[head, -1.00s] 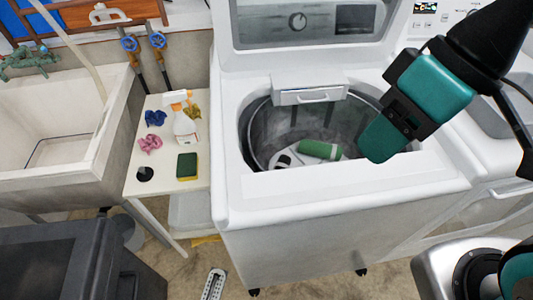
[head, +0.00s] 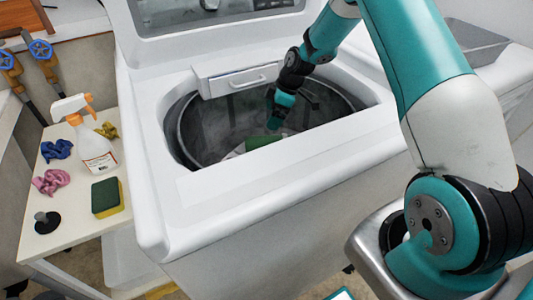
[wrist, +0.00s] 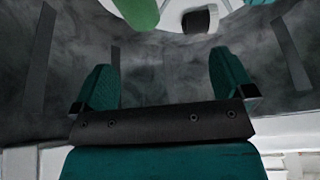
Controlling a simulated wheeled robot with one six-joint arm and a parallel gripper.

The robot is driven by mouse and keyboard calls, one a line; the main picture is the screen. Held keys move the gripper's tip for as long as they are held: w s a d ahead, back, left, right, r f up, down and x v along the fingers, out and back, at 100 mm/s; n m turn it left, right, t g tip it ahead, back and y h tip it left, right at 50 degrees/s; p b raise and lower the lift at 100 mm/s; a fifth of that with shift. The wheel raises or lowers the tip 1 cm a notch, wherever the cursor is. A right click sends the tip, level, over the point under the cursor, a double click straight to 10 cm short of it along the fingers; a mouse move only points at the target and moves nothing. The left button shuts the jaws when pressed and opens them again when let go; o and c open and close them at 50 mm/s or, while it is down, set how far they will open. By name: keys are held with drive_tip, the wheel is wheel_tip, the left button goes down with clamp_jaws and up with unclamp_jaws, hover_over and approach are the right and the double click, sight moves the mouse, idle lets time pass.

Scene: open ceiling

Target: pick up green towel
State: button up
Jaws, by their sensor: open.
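The green towel (head: 262,141) is a green roll lying low inside the washer drum, mostly hidden behind the front rim in the head view. In the wrist view the towel (wrist: 139,10) shows at the top edge, left of middle, cut off by the frame. My gripper (wrist: 160,78) is open, with its two teal fingers apart and nothing between them. In the head view my gripper (head: 278,112) reaches down into the drum, above and slightly right of the towel. The fingertips appear apart from it.
The white top-loading washer (head: 230,190) has its lid up, and its opening rim surrounds my arm. A white item (wrist: 222,14) lies beside the towel in the drum. On the left, a small table (head: 75,228) holds a spray bottle (head: 92,145), a sponge (head: 107,197) and crumpled cloths.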

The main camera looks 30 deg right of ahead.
drive_tip(key=b, duration=0.1)
approach(273, 137)
drive_tip(key=shift+n, duration=0.3)
drive_tip(key=x, duration=0.4)
drive_tip(key=shift+s+a+f, duration=0.15)
drive_tip(key=shift+s+f, duration=0.15)
drive_tip(key=shift+f, duration=0.1)
drive_tip(key=x, duration=0.7)
drive_tip(key=shift+w, duration=0.4)
drive_tip(key=shift+c, duration=0.5)
drive_tip(key=shift+r, duration=0.1)
drive_tip(key=c, duration=1)
